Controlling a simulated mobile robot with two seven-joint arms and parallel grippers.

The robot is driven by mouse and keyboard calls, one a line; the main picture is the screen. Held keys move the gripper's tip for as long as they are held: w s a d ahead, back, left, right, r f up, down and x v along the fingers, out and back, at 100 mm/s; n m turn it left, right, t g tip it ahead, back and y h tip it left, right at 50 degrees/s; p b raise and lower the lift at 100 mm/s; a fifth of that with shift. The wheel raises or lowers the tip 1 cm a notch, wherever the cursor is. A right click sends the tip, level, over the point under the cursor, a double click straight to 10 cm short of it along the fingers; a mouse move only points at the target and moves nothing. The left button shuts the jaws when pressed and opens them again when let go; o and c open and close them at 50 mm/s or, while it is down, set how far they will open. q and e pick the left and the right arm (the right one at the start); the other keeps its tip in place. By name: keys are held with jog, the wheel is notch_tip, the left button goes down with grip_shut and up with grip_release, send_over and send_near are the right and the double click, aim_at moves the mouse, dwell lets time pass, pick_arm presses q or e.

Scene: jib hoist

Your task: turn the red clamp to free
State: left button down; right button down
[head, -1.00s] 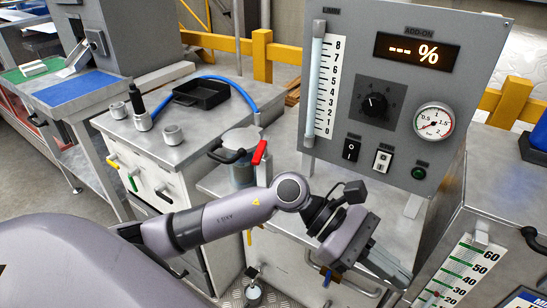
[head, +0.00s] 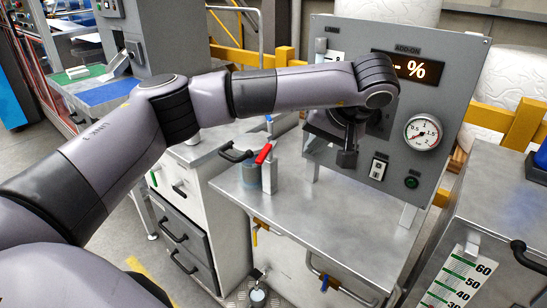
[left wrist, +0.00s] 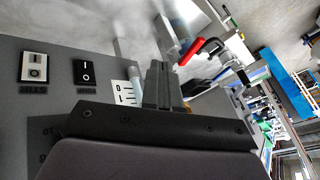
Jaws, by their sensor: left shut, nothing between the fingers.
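The red clamp (head: 264,153) is a short red lever, tilted up to the right, beside a clear vessel (head: 251,173) at the left end of the steel bench. In the left wrist view the red clamp (left wrist: 201,50) shows at upper right, beyond the fingers and apart from them. My left gripper (head: 346,160) hangs in front of the control panel, right of the clamp, with my arm stretched across from the left. It is shut and empty; its fingers (left wrist: 158,82) lie together in the left wrist view. My right gripper is not in view.
The grey control panel (head: 455,75) with display, gauge and switches stands close behind my left gripper. The steel bench top (head: 330,215) is clear. A black handle (head: 235,155) sticks out left of the clamp. A drawer cabinet (head: 195,215) stands left.

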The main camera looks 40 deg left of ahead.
aim_at(264, 153)
pick_arm(q)
jog(key=w+a+f+p, duration=0.1)
jog(key=a+f, duration=0.6)
jog(key=a, duration=0.3)
jog(key=shift+a+y, duration=0.15)
jog(key=shift+y, duration=0.25)
